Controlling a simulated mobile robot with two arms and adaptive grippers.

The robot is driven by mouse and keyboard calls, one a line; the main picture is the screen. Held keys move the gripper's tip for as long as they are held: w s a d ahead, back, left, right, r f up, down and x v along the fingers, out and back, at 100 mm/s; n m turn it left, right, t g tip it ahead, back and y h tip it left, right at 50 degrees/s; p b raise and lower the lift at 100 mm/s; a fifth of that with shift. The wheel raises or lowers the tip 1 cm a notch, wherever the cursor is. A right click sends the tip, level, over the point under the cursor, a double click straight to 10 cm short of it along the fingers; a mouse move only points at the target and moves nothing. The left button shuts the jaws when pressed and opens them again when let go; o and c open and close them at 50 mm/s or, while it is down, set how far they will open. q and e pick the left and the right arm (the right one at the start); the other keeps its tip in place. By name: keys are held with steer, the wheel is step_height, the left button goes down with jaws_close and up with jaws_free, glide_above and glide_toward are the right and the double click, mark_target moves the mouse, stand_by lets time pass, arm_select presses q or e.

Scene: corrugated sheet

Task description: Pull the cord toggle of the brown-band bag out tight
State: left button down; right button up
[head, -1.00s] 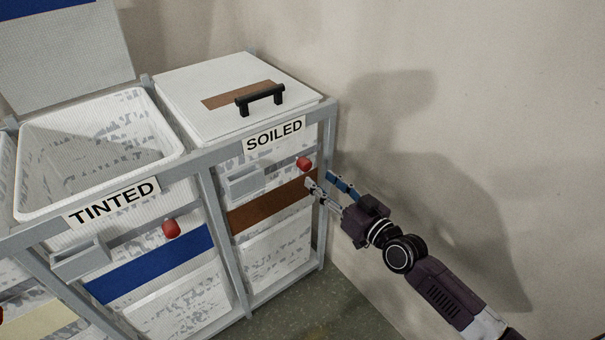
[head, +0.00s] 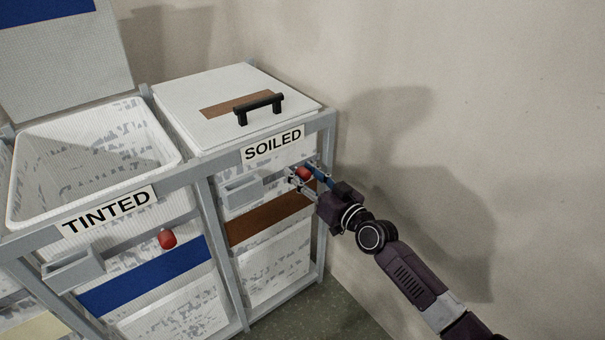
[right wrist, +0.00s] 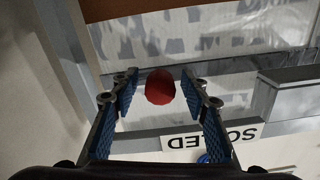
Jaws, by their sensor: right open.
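The brown-band bag (head: 262,262) hangs in the frame under the SOILED label, with a brown band (head: 262,221) across its front. Its red cord toggle (head: 304,174) sits near the bag's upper right. My right gripper (head: 304,173) is open at the toggle, with a finger on either side of it. In the right wrist view the red toggle (right wrist: 160,87) lies between the two blue-padded fingers, with a gap on each side. No cord shows clearly. My left gripper is not in view.
A white lid (head: 225,100) with a black handle (head: 259,107) covers this bag. A small grey holder (head: 241,191) is left of the toggle. The open TINTED bin (head: 90,160) with its own red toggle (head: 167,238) stands left. The wall is close on the right.

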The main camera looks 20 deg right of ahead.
mark_target(307, 178)
jaws_close()
